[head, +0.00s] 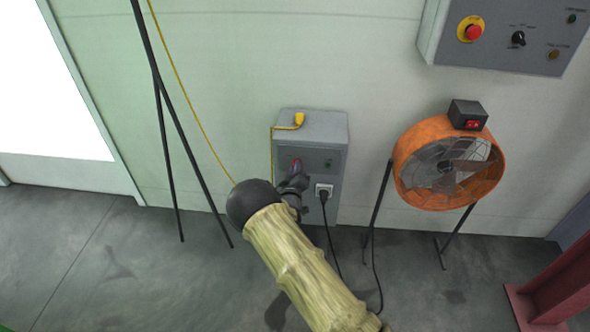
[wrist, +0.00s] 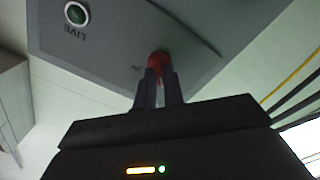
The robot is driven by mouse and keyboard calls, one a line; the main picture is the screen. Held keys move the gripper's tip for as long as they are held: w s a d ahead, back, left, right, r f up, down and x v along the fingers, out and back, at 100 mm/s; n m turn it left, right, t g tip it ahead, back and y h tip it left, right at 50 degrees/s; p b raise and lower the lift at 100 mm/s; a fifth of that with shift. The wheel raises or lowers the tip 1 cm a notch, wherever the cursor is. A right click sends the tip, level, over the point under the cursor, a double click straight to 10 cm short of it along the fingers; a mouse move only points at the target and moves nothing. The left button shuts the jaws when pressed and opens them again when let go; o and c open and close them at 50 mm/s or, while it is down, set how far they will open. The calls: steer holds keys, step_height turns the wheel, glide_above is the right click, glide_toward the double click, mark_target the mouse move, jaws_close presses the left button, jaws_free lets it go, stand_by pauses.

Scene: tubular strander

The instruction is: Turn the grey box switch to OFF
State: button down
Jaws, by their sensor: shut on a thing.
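The grey box (head: 318,124) stands against the wall in the middle of the head view. Its front carries a red switch (head: 296,163), a dark green indicator to the right of it and a socket lower down. In the wrist view the grey box front (wrist: 110,35) fills the top, with the red switch (wrist: 157,59) between my fingertips. My gripper (wrist: 158,78) is shut on the red switch; in the head view my gripper (head: 296,175) reaches the box front. The fingers hide most of the switch, and I cannot read its position. The green indicator (wrist: 77,13) is labelled LIVE.
A black plug (head: 323,195) with a cable sits in the box's socket. A yellow plug (head: 299,120) and cord lie over the box top. An orange fan (head: 411,165) on a stand is to the right, below a wall panel (head: 490,62). Black poles (head: 170,110) stand left.

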steer(key=shift+f, duration=0.1)
steer(key=c, duration=1.5)
jaws_free()
steer(key=shift+s, duration=0.15)
steer(key=s+p, duration=0.1)
steer(key=s, duration=1.6)
steer(key=shift+s+a+p, duration=0.15)
steer(key=shift+a+p, duration=0.2)
